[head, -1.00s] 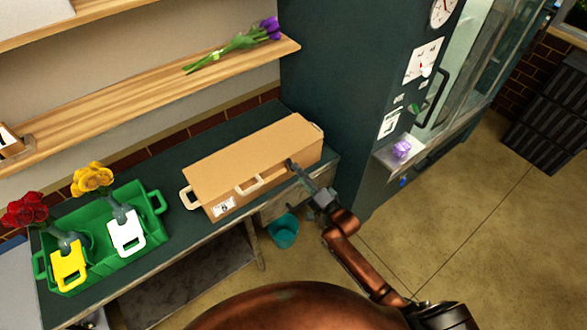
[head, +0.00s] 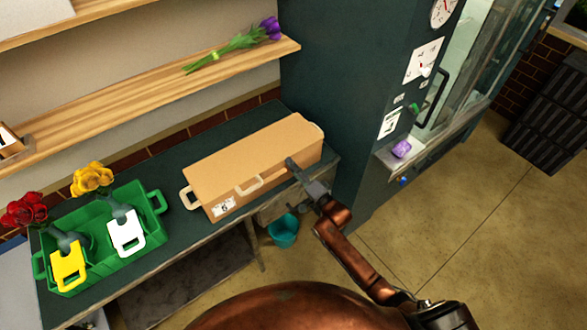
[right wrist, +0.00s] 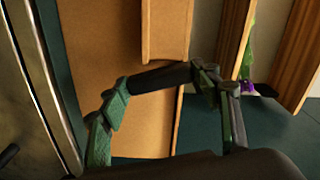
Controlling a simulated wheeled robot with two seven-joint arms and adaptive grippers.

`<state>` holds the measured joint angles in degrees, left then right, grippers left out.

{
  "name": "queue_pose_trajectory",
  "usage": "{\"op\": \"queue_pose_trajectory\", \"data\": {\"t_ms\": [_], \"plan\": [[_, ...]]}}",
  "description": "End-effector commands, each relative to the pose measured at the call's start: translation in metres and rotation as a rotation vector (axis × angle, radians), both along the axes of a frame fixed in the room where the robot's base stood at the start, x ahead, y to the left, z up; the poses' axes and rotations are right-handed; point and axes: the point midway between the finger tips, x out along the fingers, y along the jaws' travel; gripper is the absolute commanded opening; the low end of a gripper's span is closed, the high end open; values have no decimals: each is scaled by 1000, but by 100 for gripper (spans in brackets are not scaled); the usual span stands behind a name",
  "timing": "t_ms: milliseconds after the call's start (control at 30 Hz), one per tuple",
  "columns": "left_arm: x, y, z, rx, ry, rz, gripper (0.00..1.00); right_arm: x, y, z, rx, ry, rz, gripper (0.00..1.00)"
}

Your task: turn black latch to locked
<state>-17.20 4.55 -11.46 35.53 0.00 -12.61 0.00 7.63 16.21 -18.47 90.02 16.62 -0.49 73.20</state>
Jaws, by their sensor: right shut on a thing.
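A tan box (head: 240,160) with pale handles sits on the dark green counter. The black latch (right wrist: 160,77) shows as a dark bar across the box's front in the right wrist view. In the head view, the dark tip at the box's right front (head: 291,164) is small, and I cannot tell latch from fingertip there. My right gripper (right wrist: 160,90) is shut on the black latch, with one finger at each end of the bar. The latch's mounting and any lock marking are hidden or too small to read. My left gripper is not in view.
A green crate (head: 150,258) with flowers and white and yellow tags stands at the left of the counter. A teal bucket (head: 283,231) is on the floor below the counter. A dark cabinet (head: 345,90) rises just right of the box. Purple flowers (head: 240,43) lie on the shelf above.

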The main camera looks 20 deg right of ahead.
Motion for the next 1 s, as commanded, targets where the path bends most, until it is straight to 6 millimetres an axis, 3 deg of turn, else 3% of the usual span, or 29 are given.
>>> {"op": "queue_pose_trajectory", "data": {"t_ms": [267, 667, 1000], "plan": [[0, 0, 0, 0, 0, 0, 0, 0, 0, 0, 0, 1, 0, 33], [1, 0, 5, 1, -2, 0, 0, 0, 0, 1, -89, -31, 0, 33], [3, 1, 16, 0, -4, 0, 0, 0, 0, 1, -353, -126, -1, 33]]}}
